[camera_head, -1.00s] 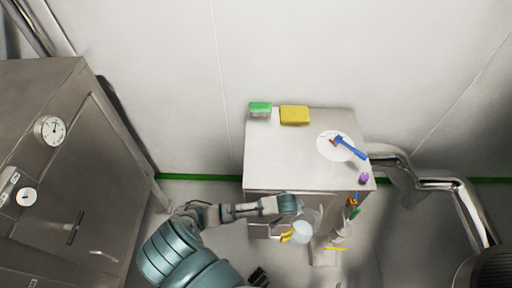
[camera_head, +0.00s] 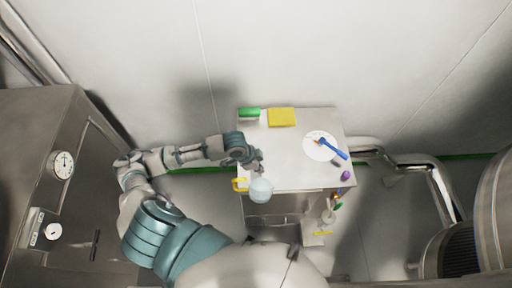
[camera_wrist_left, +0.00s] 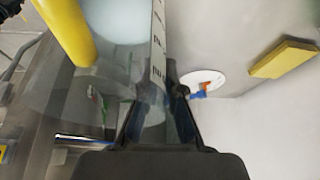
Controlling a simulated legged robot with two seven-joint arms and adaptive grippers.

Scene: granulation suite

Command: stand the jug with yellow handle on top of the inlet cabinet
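The jug (camera_head: 261,190) is pale and see-through, with a yellow handle (camera_head: 240,184) on its left. It hangs in my left gripper (camera_head: 257,168), at the front left edge of the inlet cabinet (camera_head: 292,174) in the head view. In the left wrist view, the fingers (camera_wrist_left: 160,105) close on the jug's clear wall beside a strip of scale marks. The yellow handle (camera_wrist_left: 68,30) is at upper left there. I cannot tell how high the jug's base is relative to the cabinet top. My right gripper is not in view.
On the cabinet top are a green brush (camera_head: 249,114), a yellow sponge (camera_head: 282,117), a white plate (camera_head: 319,146) with a blue-handled tool (camera_head: 335,149), and a small purple item (camera_head: 345,175). The middle left of the top is bare. Steel pipes (camera_head: 412,165) run at right.

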